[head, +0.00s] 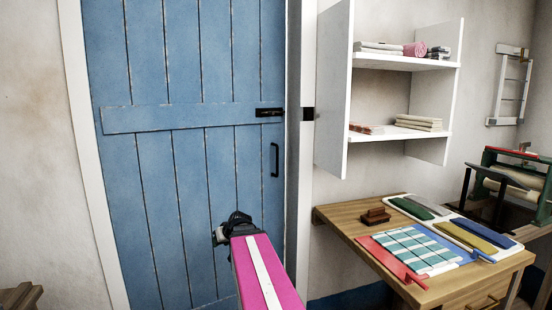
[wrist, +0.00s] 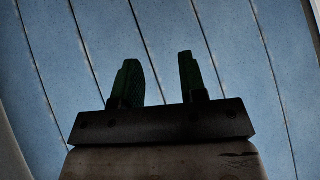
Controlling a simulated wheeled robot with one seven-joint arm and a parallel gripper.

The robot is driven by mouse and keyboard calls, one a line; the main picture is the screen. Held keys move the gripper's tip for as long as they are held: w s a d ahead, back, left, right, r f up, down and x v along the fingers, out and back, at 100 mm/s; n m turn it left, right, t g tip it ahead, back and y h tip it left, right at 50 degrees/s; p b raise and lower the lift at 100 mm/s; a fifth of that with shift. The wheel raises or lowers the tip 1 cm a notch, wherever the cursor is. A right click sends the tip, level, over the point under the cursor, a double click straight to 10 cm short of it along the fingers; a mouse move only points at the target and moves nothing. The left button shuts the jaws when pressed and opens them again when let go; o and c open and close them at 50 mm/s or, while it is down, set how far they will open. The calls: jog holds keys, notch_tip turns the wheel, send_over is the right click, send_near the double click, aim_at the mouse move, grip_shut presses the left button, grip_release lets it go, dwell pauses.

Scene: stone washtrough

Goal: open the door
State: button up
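A blue plank door (head: 165,165) fills the left half of the head view, with a cross board at mid height. It looks closed in its white frame. A black latch (head: 269,112) sits at its right edge, and a black pull handle (head: 275,160) is below it. My gripper (head: 232,220) is in front of the door, lower and left of the handle, apart from both. In the wrist view my gripper (wrist: 160,80) has its two fingers spread with nothing between them, facing the blue planks (wrist: 230,40). Neither handle nor latch shows there.
A wooden table (head: 340,215) with folded cloths stands right of the door. A white wall shelf (head: 400,140) with towels hangs above it. A mangle (head: 510,185) is at the far right. A wooden piece (head: 20,296) shows at lower left.

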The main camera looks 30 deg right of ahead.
jog(key=d+r+m+t+h, duration=0.3)
jog(key=d+r+t+h, duration=0.55)
jog(key=d+r, duration=2.1)
jog(key=shift+t+y, duration=0.55)
jog(key=shift+y, duration=0.2)
jog(key=x, duration=1)
jog(key=shift+d+f, duration=0.3)
jog(key=shift+d, duration=0.05)
grip_shut()
